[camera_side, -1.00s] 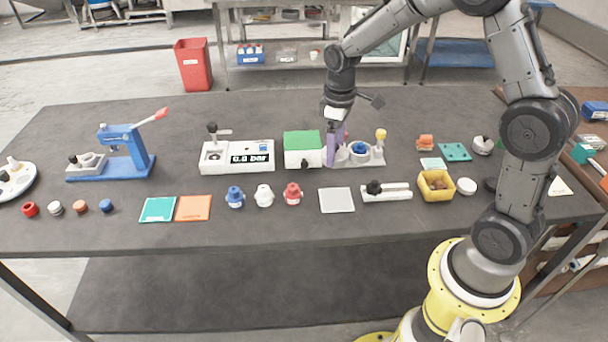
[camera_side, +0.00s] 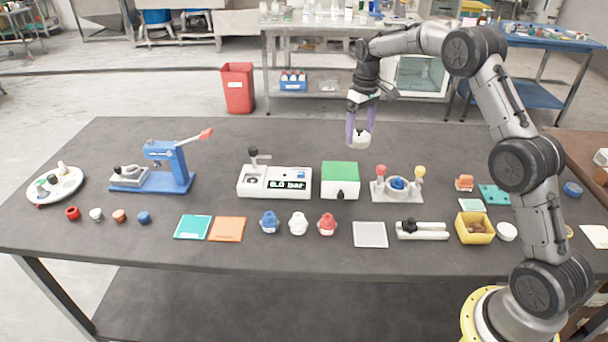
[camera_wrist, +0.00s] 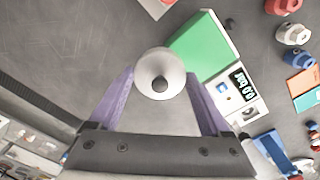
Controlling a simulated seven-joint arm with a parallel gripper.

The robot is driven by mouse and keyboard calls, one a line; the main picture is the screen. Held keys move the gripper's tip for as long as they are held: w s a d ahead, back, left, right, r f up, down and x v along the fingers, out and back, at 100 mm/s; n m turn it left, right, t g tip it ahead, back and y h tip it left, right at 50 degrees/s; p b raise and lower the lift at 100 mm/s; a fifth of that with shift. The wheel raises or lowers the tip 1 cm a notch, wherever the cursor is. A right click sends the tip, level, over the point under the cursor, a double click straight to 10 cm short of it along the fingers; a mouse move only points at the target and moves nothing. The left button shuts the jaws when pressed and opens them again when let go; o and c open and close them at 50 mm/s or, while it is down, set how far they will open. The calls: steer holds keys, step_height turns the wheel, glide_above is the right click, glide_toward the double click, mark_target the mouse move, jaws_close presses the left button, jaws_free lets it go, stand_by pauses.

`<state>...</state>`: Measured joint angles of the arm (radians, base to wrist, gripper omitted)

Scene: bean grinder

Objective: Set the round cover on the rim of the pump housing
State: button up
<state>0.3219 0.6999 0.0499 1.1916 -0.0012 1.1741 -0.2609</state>
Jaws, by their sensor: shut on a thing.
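My gripper (camera_side: 361,134) is shut on a white round cover (camera_side: 360,140) and holds it in the air, behind and above the pump housing and slightly to its left. In the wrist view the cover (camera_wrist: 160,75) shows a dark knob facing the camera, between the purple fingers. The pump housing (camera_side: 378,196) is a light grey base with a round cup, blue inside, between a red knob and a yellow knob. The cover and the housing are well apart. The cover's far side is hidden in the wrist view.
A green-topped box (camera_side: 340,178) stands close left of the housing, and a white gauge unit (camera_side: 275,182) beyond it. A grey square pad (camera_side: 370,234) and a white bar with a black knob (camera_side: 422,231) lie in front. The table behind the housing is clear.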

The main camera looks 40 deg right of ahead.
glide_above(362, 169)
step_height(362, 169, down, 3)
steer(key=shift+m, duration=0.4)
step_height(362, 169, down, 9)
steer(key=shift+s+r, duration=0.1)
steer(key=shift+r, duration=0.1)
steer(key=shift+f, duration=0.1)
steer(key=o, duration=1.2)
steer(key=shift+o, duration=0.2)
step_height(362, 169, up, 12)
steer(key=s+a+r+t, duration=0.1)
steer(key=s+a+r, duration=0.65)
steer(key=r, duration=0.35)
steer(key=s+a+r+n+t, duration=0.1)
steer(key=s+a+r+t, duration=0.15)
steer(key=s+a, duration=0.5)
steer(key=s+a+r+t, duration=0.1)
steer(key=s+a+r, duration=0.25)
steer(key=s, duration=0.75)
steer(key=s+a+f, duration=0.3)
steer(key=s+f, duration=0.3)
steer(key=s, duration=0.4)
steer(key=shift+s+a+t, duration=0.2)
steer(key=shift+s+t, duration=0.1)
steer(key=shift+t, duration=0.15)
